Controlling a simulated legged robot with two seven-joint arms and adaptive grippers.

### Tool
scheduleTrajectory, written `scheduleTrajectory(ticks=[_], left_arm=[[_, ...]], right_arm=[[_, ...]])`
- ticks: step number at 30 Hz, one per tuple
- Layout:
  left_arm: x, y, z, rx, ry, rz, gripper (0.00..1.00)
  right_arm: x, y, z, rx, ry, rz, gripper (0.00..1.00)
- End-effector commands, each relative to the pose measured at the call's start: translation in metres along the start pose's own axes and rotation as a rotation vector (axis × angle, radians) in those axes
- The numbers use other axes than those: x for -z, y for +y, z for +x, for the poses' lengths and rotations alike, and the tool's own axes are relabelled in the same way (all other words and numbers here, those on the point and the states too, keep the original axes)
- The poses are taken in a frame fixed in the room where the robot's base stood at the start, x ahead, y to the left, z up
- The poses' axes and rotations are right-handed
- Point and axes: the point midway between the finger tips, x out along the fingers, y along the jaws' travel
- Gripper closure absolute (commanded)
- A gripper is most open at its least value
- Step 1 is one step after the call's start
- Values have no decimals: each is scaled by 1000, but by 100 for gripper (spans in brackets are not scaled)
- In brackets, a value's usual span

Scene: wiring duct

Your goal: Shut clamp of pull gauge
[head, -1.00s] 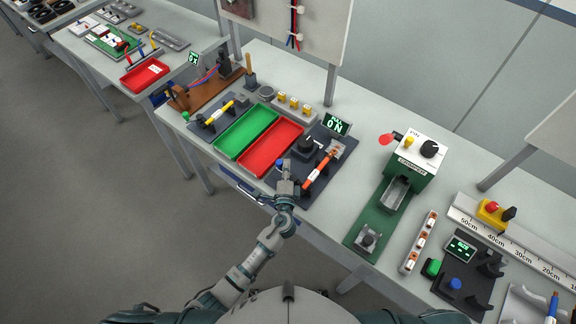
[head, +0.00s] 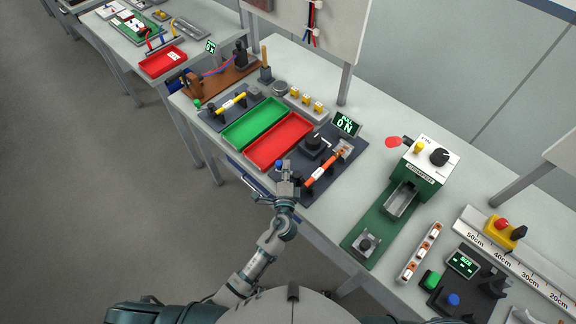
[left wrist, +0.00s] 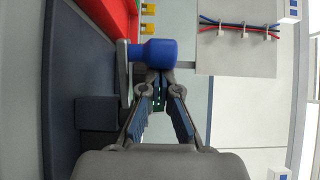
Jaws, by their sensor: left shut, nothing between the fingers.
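The pull gauge is a dark plate (head: 330,165) with a black round knob (head: 313,140) and a lit display (head: 346,124). An orange-and-white cable piece (head: 324,169) lies across it. A blue clamp knob (head: 279,163) is at its near left corner; in the left wrist view the blue knob (left wrist: 158,50) sits on a grey lever (left wrist: 124,72). My left gripper (head: 284,172) is shut and empty right by the blue knob. In the left wrist view its fingertips (left wrist: 160,76) are just below the knob; whether they touch it I cannot tell. My right gripper is out of view.
Red (head: 279,140) and green (head: 255,123) trays lie to the left of the gauge. A green crimper station (head: 408,190) stands to the right, with a copper-marked strip (head: 420,252) and ruler (head: 520,260) beyond. The white table has free room between gauge and crimper.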

Motion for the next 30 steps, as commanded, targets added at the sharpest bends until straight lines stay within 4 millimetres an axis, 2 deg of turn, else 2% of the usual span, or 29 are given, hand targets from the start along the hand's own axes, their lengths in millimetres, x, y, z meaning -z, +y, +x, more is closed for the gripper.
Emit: scheduleTrajectory(ticks=[1, 5, 12, 16, 30], left_arm=[[-10, -1, 4, 2, -29, 9, 100], [-9, -1, 4, 3, -31, 12, 100], [-9, -1, 3, 2, -25, 7, 100], [-8, -1, 3, 2, -23, 6, 100], [-6, -1, 1, 3, -23, 8, 100]], right_arm=[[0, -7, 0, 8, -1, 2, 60], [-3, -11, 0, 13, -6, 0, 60], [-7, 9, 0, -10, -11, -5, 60], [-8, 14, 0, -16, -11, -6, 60], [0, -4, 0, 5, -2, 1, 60]])
